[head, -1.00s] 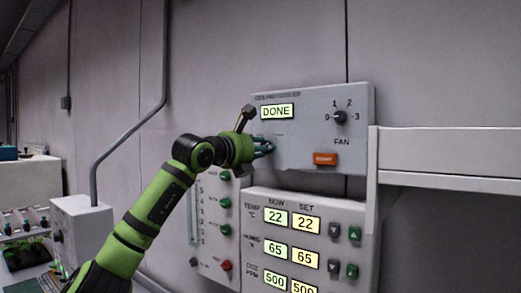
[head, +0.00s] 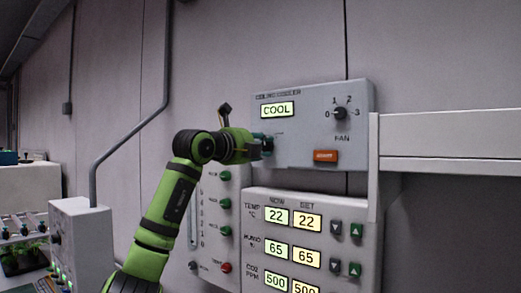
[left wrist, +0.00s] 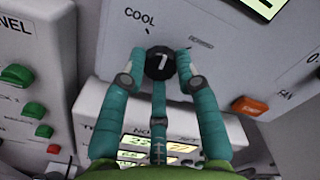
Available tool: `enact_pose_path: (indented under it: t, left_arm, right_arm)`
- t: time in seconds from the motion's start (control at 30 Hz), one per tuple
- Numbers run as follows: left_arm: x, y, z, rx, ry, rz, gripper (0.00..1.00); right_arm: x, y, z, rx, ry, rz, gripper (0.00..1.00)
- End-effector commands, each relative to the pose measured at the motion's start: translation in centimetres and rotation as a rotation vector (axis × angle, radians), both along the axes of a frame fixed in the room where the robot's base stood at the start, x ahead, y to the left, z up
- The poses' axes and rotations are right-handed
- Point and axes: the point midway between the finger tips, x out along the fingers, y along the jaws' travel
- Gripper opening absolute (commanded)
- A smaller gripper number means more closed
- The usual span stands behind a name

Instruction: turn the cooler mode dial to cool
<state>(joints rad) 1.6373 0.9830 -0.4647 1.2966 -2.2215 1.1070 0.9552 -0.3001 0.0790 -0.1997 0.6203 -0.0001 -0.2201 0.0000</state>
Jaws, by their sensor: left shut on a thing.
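The mode dial (left wrist: 160,62) is a black round knob with a white mark, seen in the left wrist view below the COOL label (left wrist: 140,18). My left gripper (head: 266,146) is at the lower left of the panel. In the left wrist view its teal fingers (left wrist: 161,66) are shut on the dial from both sides. The dial is hidden behind the fingers in the head view. My right gripper is not in view.
The fan dial (head: 339,113) and an orange button (head: 326,156) are on the same panel. A panel with numeric displays (head: 305,216) is below, and a strip of green buttons (head: 224,203) is lower left. A white shelf beam (head: 450,140) juts out at right.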

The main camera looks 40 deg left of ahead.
Motion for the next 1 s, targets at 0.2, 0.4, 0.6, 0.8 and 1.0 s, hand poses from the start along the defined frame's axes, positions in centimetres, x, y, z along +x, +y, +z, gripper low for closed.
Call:
enact_pose_path:
  t: [0.2, 0.4, 0.6, 0.8, 1.0]
  left_arm:
    - [0.22, -0.27, -0.33, -0.204, -0.015, -0.006, 0.00]
    - [0.22, -0.29, -0.28, -0.382, -0.034, -0.005, 0.00]
    - [0.19, -0.25, -0.21, -0.529, -0.051, -0.003, 0.00]
    - [0.18, -0.28, -0.13, -0.630, -0.062, -0.005, 0.00]
    - [0.16, -0.27, -0.06, -0.682, -0.070, -0.005, 0.00]
  right_arm:
    - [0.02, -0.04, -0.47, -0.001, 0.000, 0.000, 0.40]
    - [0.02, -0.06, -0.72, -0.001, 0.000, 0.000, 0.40]
    - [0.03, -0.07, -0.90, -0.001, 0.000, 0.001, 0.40]
    - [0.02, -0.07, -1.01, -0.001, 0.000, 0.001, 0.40]
    - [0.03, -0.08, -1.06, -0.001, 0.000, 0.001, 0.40]
